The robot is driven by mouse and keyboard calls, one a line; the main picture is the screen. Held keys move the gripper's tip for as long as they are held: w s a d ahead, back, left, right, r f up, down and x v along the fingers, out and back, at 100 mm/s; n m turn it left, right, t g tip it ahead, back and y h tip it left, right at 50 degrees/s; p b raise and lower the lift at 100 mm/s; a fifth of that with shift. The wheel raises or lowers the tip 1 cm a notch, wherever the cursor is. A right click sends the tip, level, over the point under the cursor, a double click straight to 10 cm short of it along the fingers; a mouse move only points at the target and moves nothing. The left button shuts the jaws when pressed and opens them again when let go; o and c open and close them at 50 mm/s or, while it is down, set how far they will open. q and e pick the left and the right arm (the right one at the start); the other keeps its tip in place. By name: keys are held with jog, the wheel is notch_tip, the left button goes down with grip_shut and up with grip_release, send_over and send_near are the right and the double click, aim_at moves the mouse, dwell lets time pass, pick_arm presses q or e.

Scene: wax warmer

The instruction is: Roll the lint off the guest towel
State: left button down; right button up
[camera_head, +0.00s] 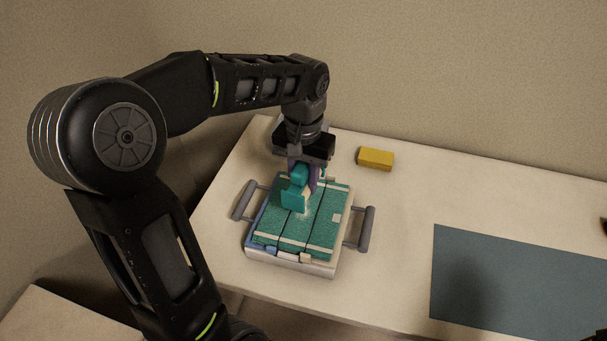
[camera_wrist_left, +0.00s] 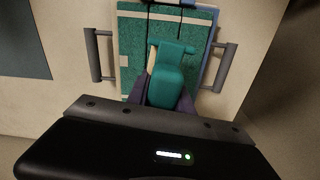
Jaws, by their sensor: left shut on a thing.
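The folded green guest towel (camera_head: 325,226) lies in bands on a pale tray (camera_head: 290,262) with a grey handle on each side. It also shows in the left wrist view (camera_wrist_left: 131,40). My left gripper (camera_head: 304,178) points down over the towel's far half, its purple fingers shut on a teal tool, which looks like the lint roller (camera_head: 294,198). The tool's wider end (camera_wrist_left: 178,47) is over the towel; I cannot tell whether it touches. A pale, speckled patch like lint (camera_head: 300,213) shows beside the tool. My right gripper cannot be made out.
A yellow block (camera_head: 376,158) lies on the cream table (camera_head: 400,205) behind and right of the tray. A flat blue-grey mat (camera_head: 515,285) covers the table's right front. The table between tray and mat is clear. Small dark parts show at the right edge, unclear.

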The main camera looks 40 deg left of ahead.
pick_arm(q)
jog(key=shift+w+a+f, duration=0.1)
jog(key=shift+f, duration=0.15)
jog(key=b, duration=0.4)
send_over(313, 213)
jog(key=a, duration=0.2)
jog(key=shift+s+a+f, duration=0.1)
jog(key=shift+s+f, duration=0.1)
jog(key=shift+f, duration=1.05)
jog(key=shift+s+f, duration=0.2)
jog(key=shift+f, duration=1)
jog(key=shift+w+d, duration=0.2)
jog(key=shift+d, duration=0.4)
jog(key=shift+w+d, duration=0.2)
jog(key=shift+d, duration=0.35)
jog(key=shift+f+b, duration=0.7)
jog(key=shift+f, duration=0.2)
jog(key=shift+a, duration=0.1)
jog(key=shift+s+a, duration=0.25)
jog(key=shift+a, duration=0.45)
jog(key=shift+s+a, duration=0.3)
jog(key=shift+a, duration=0.45)
jog(key=shift+s+a, duration=0.25)
jog(key=shift+a, duration=0.45)
